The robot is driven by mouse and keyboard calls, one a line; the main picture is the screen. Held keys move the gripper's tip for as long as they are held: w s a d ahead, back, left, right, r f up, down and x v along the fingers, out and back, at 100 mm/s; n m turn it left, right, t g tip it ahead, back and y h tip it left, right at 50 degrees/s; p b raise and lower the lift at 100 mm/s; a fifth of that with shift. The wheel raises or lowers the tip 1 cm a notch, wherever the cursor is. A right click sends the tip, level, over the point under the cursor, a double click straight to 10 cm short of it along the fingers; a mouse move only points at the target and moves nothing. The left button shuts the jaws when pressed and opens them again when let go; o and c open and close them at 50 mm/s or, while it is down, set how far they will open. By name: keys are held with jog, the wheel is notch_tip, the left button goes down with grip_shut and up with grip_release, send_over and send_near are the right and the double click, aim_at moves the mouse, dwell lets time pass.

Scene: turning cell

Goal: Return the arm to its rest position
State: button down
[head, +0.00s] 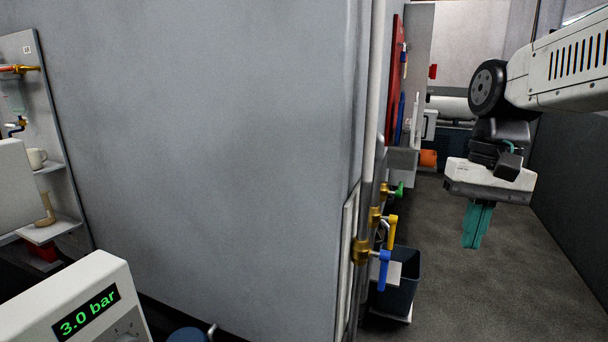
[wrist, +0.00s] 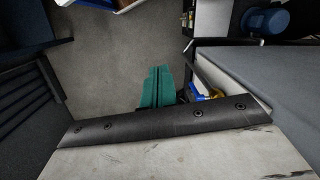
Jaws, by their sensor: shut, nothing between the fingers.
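My gripper (head: 477,226) hangs at the right of the head view, with teal fingers pointing down over the grey floor. The fingers are together with nothing between them. The wrist view shows the same teal fingers (wrist: 157,87) above the floor, past a dark bar. My arm reaches in from the right edge of the head view, bent at a dark round joint. Nothing touches the gripper in either view.
A wall corner with valves, one with a blue handle (head: 383,262) and one yellow (head: 391,232), stands left of my gripper. A dark bin (head: 408,283) is below them. A display (head: 88,312) reads 3.0 bar. The floor (head: 540,285) under the gripper is clear.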

jog(key=s+f+n+t, duration=0.1)
jog(key=s+f, duration=0.2)
jog(key=s, duration=0.4)
jog(key=s+f+n+t+h, duration=0.1)
jog(key=s+f, duration=0.3)
jog(key=s, duration=0.4)
jog(key=shift+d+t, duration=0.3)
jog(key=shift+d, duration=0.1)
jog(key=shift+s+a, duration=0.1)
